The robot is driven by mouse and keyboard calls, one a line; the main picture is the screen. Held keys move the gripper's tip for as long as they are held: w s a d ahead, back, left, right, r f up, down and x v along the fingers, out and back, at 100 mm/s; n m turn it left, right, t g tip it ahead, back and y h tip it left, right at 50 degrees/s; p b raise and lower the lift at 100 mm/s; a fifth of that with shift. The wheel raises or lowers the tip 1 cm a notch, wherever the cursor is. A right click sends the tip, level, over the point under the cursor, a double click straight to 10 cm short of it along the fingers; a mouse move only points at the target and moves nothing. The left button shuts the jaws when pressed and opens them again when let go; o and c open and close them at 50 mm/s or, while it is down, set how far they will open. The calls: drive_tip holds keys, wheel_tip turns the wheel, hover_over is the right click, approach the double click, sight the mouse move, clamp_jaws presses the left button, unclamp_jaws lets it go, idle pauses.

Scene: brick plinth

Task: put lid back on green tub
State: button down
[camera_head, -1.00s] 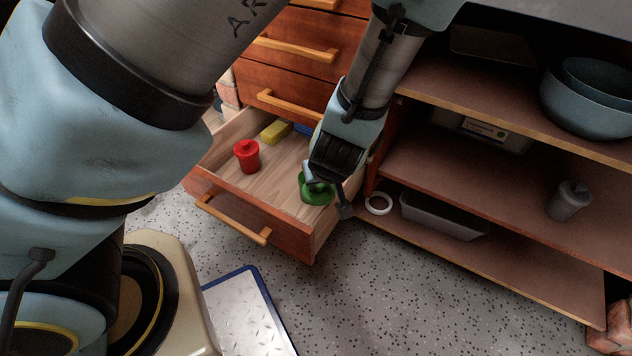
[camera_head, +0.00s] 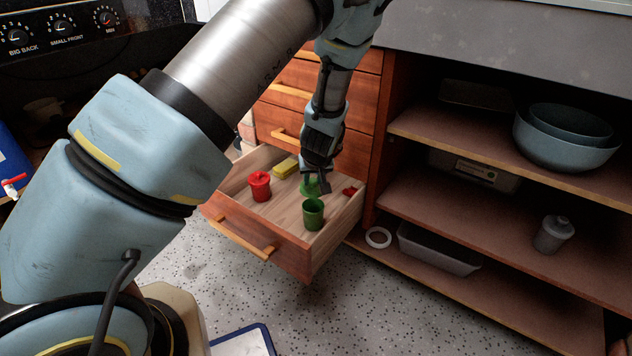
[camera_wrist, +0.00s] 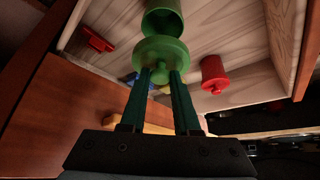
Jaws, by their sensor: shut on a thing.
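The green tub (camera_head: 313,216) stands upright and open in the pulled-out drawer, near its front right. Its mouth also shows at the top of the wrist view (camera_wrist: 162,22). My gripper (camera_wrist: 160,78) is shut on the green lid (camera_wrist: 162,52), fingers around its knob. In the head view the lid (camera_head: 308,188) is behind the tub, apart from its rim, with my gripper (camera_head: 318,182) above it. The lid partly overlaps the tub in the wrist view; its exact height above the drawer floor is hard to tell.
A lidded red tub (camera_head: 259,187) stands to the left in the drawer (camera_head: 282,212). A yellow block (camera_head: 285,167) lies at the back and a small red piece (camera_head: 350,191) by the right wall. Open shelves (camera_head: 470,205) stand to the right.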

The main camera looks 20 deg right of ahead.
sight(314, 190)
drive_tip(key=shift+f+b, duration=1.75)
drive_tip(key=shift+f, duration=1.05)
drive_tip(key=shift+f+p, duration=0.1)
drive_tip(key=shift+p, duration=0.45)
idle(0.5)
drive_tip(key=c, duration=0.6)
unclamp_jaws()
drive_tip(key=shift+o, duration=0.4)
drive_tip(key=o, duration=0.4)
drive_tip(key=shift+o, duration=0.2)
